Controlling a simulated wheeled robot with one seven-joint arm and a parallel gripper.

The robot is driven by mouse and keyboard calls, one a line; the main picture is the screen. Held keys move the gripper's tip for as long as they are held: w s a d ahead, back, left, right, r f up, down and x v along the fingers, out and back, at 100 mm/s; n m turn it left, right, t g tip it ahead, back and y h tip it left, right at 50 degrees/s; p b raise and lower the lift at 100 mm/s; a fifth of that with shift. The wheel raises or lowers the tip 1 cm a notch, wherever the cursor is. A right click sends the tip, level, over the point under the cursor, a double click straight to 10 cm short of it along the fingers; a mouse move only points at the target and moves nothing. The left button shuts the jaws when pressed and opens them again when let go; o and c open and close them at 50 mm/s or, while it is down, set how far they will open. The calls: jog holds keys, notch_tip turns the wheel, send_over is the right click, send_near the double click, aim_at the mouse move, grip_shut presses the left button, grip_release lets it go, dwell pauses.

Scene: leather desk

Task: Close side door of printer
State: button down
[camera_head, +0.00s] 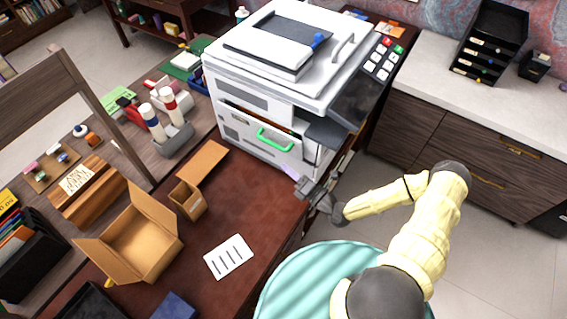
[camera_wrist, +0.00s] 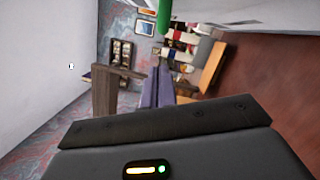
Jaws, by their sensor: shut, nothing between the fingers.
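The white printer (camera_head: 255,85) stands on the dark red desk in the head view. Its side door (camera_head: 248,139) is the lower white panel with a green handle (camera_head: 275,141). A dark gap shows above the door, and its top edge seems to lean out from the body. My gripper (camera_head: 289,172) is just below and right of the handle, near the door's lower right corner. Whether it touches the door is unclear. In the wrist view my gripper (camera_wrist: 157,70) is shut and empty, with the green handle (camera_wrist: 177,20) beyond the fingertips, cut by the top edge.
An open cardboard box (camera_head: 135,240), a smaller box (camera_head: 190,195) and a paper sheet (camera_head: 228,257) lie on the desk left of my gripper. A teal round seat (camera_head: 310,285) is in front. A white-topped cabinet (camera_head: 470,120) stands right, with floor between.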

jog(key=s+d+r+n+g+h+b, duration=0.1)
jog(key=s+r+n+g+h+b, duration=0.1)
jog(key=s+n+g, duration=0.8)
jog(key=s+d+r+n+g+h+b, duration=0.15)
jog(key=s+n+g, duration=0.4)
jog(key=n, duration=0.85)
jog(key=w+d+r+n+t+h+b, duration=0.2)
jog(key=d+r+n+t+h+b, duration=0.3)
jog(key=d+r+n+h, duration=0.5)
notch_tip(320, 180, up, 2)
jog(key=d+n, duration=0.1)
jog(key=n, duration=0.4)
jog(key=shift+d, duration=0.35)
jog(key=shift+w+h, duration=0.1)
jog(key=shift+h, duration=0.15)
